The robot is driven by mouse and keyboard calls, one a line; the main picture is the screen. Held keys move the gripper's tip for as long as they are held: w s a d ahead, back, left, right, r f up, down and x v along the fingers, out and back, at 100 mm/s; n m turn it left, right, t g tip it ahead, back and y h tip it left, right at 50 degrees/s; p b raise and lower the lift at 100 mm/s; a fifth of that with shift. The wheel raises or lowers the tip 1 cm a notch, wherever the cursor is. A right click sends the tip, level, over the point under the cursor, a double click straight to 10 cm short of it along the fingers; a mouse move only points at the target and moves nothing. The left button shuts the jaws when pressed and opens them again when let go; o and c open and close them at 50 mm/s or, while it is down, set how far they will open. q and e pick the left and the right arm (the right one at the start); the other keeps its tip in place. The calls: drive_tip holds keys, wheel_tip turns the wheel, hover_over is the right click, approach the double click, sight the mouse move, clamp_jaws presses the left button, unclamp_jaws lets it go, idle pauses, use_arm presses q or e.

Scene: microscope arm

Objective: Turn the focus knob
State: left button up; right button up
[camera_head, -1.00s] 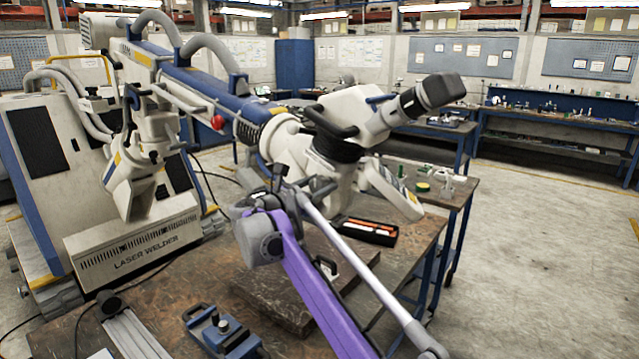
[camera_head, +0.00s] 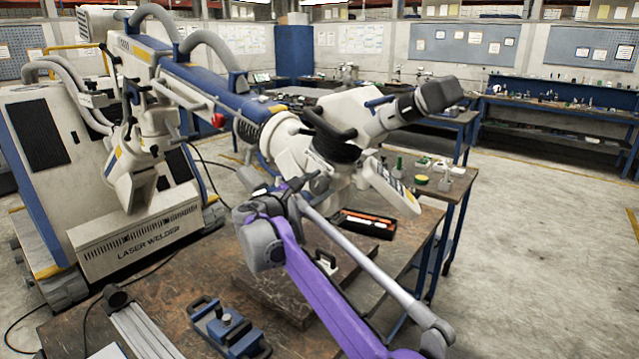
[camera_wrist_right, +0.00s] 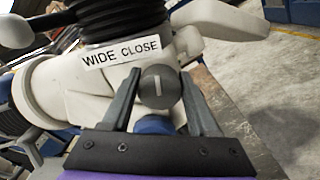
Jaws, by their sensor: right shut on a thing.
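The white microscope (camera_head: 365,122) hangs on a blue-and-white arm, with a dark eyepiece at its upper right. The focus knob (camera_wrist_right: 159,88) is round and dark grey with a white line standing nearly upright. It sits below a "WIDE CLOSE" label (camera_wrist_right: 121,51) in the right wrist view. My right gripper (camera_wrist_right: 161,90) is shut on the knob, one finger on each side. In the head view, my purple right arm reaches up from the bottom, and my right gripper (camera_head: 318,182) is at the microscope's underside. The knob cannot be made out there. My left gripper is not in view.
The laser welder cabinet (camera_head: 120,235) stands at left. Below the microscope, the brown worktable (camera_head: 190,290) carries a blue clamp-like fixture (camera_head: 230,328) and an open black case (camera_head: 364,225). The floor at right is clear.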

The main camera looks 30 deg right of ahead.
idle(0.3)
drive_tip(key=o, duration=1.4)
drive_tip(key=shift+c, duration=0.2)
drive_tip(key=b+v, duration=0.1)
drive_tip(key=v, duration=0.9)
drive_tip(key=shift+s+a, duration=0.15)
drive_tip(key=shift+a, duration=0.2)
